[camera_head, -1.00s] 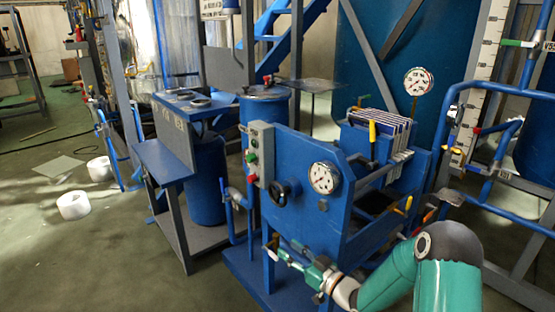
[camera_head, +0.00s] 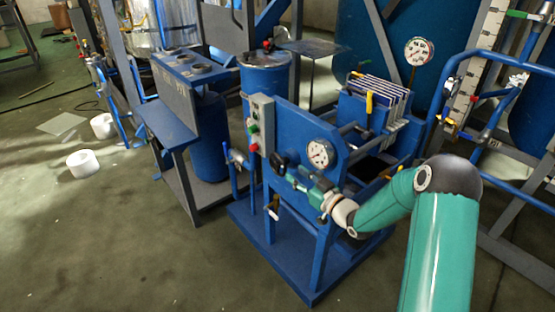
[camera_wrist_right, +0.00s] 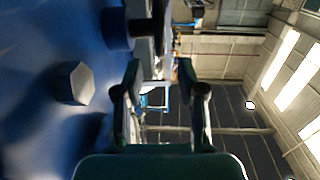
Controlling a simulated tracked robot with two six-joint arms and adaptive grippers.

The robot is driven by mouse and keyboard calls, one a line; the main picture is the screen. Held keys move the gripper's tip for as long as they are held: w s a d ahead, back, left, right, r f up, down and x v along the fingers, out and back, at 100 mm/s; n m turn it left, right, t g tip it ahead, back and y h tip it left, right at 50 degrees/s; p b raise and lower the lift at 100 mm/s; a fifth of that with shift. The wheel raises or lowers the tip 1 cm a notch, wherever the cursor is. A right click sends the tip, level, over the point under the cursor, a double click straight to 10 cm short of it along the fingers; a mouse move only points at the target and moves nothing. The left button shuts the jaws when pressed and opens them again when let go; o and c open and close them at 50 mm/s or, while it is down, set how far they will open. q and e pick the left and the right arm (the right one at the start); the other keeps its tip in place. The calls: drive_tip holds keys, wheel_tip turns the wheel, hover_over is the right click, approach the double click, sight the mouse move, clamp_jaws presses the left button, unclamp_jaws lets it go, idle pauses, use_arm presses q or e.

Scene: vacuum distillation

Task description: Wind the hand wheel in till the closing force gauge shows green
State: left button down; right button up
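The dark hand wheel (camera_head: 279,164) sits on the front of the blue press frame, partly hidden by my right gripper (camera_head: 288,175). My right gripper comes from the right and lies in front of the plate, just beside the wheel; I cannot tell whether it touches. In the right wrist view the fingers (camera_wrist_right: 159,72) stand apart with nothing between them. A dark part that looks like the wheel (camera_wrist_right: 140,28) lies beyond the tips. A round white gauge (camera_head: 320,153) is on the front plate; its reading is too small to tell. My left gripper is out of view.
A grey box with buttons (camera_head: 261,125) stands at the plate's left edge. A grey hex bolt (camera_wrist_right: 75,83) sticks out of the plate near my fingers. A second gauge (camera_head: 418,50) stands behind the plate pack (camera_head: 378,95). The floor at front left is clear.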

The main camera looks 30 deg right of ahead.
sight(278, 160)
drive_tip(key=w, duration=0.9)
drive_tip(key=shift+w+a, duration=0.3)
drive_tip(key=shift+a, duration=0.1)
drive_tip(key=shift+c, duration=0.2)
clamp_jaws()
